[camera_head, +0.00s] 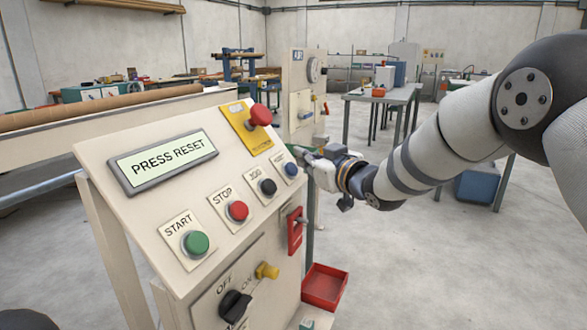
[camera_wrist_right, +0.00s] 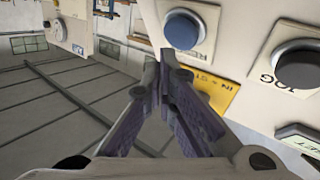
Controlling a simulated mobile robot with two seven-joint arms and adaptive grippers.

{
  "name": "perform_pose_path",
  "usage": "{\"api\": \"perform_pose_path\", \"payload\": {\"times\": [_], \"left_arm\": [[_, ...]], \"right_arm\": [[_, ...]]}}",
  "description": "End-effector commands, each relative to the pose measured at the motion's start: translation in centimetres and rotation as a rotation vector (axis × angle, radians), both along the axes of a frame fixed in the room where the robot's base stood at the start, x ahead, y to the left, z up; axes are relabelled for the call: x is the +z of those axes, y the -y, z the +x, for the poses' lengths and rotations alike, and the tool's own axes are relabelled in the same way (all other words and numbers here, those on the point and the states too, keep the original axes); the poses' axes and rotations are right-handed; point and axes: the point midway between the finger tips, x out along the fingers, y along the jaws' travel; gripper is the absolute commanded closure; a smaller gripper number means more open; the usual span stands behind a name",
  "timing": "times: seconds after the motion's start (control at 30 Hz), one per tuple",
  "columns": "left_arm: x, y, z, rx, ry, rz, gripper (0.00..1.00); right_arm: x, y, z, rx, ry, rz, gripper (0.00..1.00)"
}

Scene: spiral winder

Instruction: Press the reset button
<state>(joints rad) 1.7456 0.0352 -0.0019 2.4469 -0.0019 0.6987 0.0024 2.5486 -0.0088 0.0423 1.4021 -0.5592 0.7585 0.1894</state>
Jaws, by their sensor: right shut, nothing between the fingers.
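The control panel (camera_head: 160,200) stands in front of me, and its display (camera_head: 166,162) reads PRESS RESET. A blue button (camera_head: 291,170) sits at the right end of the button row; its label is too small to read in the head view. My right gripper (camera_head: 310,157) is just right of and behind the blue button, at the panel's right edge. In the right wrist view the shut, empty fingers (camera_wrist_right: 165,65) point towards the blue button (camera_wrist_right: 183,29), their tips a little below it in the picture. I cannot tell whether they touch the panel. My left gripper is not in view.
Black JOG (camera_head: 267,187), red STOP (camera_head: 237,211) and green START (camera_head: 196,243) buttons line the panel. A red emergency knob (camera_head: 260,115) juts out above the blue button. A red bin (camera_head: 325,287) sits low at right. The floor at right is open.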

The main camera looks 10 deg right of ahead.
Motion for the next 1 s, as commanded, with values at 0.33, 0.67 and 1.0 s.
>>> {"api": "perform_pose_path", "payload": {"times": [0.33,0.67,1.0], "left_arm": [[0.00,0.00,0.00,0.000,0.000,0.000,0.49],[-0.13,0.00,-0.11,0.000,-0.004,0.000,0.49],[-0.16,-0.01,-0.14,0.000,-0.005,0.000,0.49]], "right_arm": [[0.00,0.01,0.00,0.000,0.000,0.000,1.00],[-0.44,-0.35,0.24,0.000,-0.001,0.000,1.00],[-0.56,-0.55,0.37,0.000,0.000,0.000,1.00]]}}
